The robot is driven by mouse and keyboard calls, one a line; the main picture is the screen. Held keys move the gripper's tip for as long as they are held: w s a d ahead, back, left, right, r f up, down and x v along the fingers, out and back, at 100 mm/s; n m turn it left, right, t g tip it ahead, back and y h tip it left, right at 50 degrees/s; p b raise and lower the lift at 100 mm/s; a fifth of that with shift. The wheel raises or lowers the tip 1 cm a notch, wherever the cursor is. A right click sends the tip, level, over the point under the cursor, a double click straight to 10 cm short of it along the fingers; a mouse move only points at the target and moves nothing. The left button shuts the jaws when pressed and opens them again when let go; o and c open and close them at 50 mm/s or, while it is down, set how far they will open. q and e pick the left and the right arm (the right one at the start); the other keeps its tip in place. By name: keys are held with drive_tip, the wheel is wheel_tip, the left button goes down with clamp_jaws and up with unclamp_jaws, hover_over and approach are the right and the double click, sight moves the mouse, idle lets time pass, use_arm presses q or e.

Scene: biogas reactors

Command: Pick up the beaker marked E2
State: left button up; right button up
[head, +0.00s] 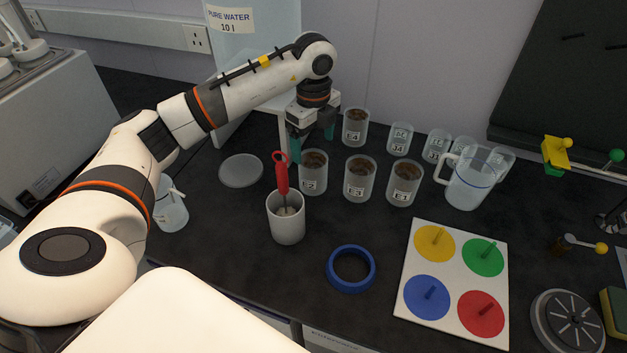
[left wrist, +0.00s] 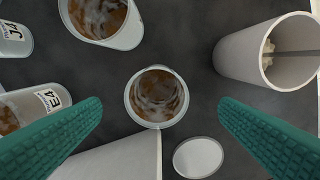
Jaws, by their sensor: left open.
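The beaker marked E2 (head: 312,180) stands upright on the dark bench, with brown material inside. My left gripper (head: 312,143) is just above and behind its rim in the head view, pointing down, with its teal fingers spread and nothing between them. In the left wrist view, an open beaker (left wrist: 157,97), which appears to be E2, sits near the middle, ahead of and between the open fingers (left wrist: 160,110). Its label is hidden there. My right gripper is out of view.
Beakers E3 (head: 359,183), E1 (head: 404,188) and E4 (head: 355,128) stand close by. A white cup (head: 287,222) with a red-handled tool is in front of E2. A round disc (head: 241,170) lies left. A blue ring (head: 351,285) lies nearer the front.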

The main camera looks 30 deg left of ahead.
sight(313, 167)
use_arm(q)
wheel_tip(313, 167, down, 4)
drive_tip(key=shift+r, duration=0.25)
drive_tip(key=shift+f+p, duration=0.55)
drive_tip(key=f, duration=0.3)
drive_tip(key=f+p, duration=0.1)
drive_tip(key=shift+w+a+f, duration=0.2)
drive_tip(key=shift+w, duration=0.05)
drive_tip(key=shift+c, duration=0.3)
